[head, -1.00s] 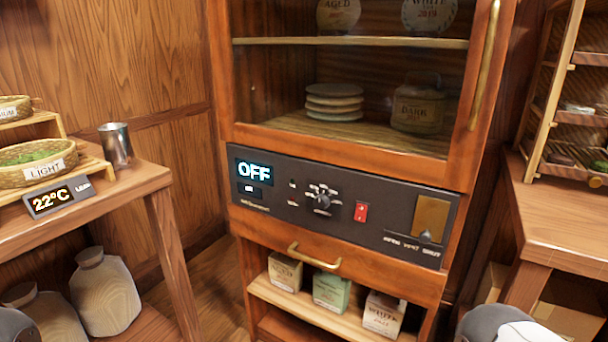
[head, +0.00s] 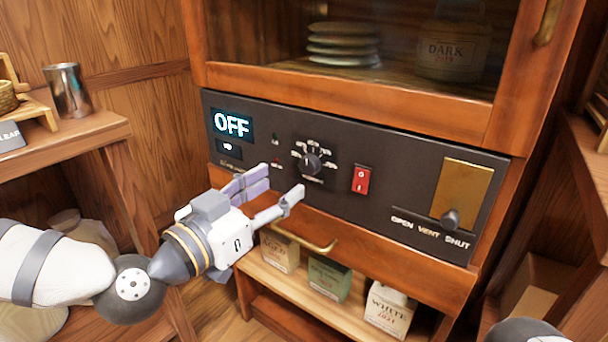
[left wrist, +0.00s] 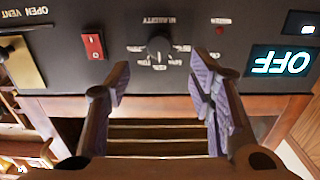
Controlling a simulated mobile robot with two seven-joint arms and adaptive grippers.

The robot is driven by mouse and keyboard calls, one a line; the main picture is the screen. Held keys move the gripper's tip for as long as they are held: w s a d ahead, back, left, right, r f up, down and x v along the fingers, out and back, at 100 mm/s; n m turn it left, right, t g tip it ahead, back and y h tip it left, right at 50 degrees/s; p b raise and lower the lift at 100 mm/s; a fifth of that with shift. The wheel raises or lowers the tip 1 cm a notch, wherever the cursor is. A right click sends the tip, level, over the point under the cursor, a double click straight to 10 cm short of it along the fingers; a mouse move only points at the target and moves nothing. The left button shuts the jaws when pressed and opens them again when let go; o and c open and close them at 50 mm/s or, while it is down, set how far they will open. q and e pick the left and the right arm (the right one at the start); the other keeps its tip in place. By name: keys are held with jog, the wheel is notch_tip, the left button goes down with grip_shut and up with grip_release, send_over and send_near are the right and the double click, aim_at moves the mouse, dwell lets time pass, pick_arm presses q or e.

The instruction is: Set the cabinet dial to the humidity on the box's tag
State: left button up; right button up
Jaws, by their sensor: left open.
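The cabinet dial (head: 311,162) is a dark knob ringed by white markings on the cabinet's black panel. In the left wrist view the dial (left wrist: 158,47) shows upside down, beyond and between my fingers. My left gripper (head: 278,187) is open and empty, below and in front of the dial, apart from it. Its two fingers (left wrist: 158,85) show in the left wrist view. The display (head: 232,124) reads OFF. Labelled boxes, including a green one (head: 328,279) and a white one (head: 389,310), stand on the lower shelf. I cannot read a humidity tag. My right gripper is out of view.
A red rocker switch (head: 361,180) sits right of the dial. A brass plate (head: 462,188) with a vent knob (head: 450,219) is farther right. A drawer handle (head: 300,240) juts out below the panel. A wooden table with a metal cup (head: 68,90) stands at left.

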aim_at(307, 168)
pick_arm(q)
jog(key=x, duration=0.7)
jog(key=shift+w+d+f+b, duration=0.15)
jog(key=shift+b, duration=0.25)
jog(key=shift+c, duration=0.4)
jog(key=c, duration=1.1)
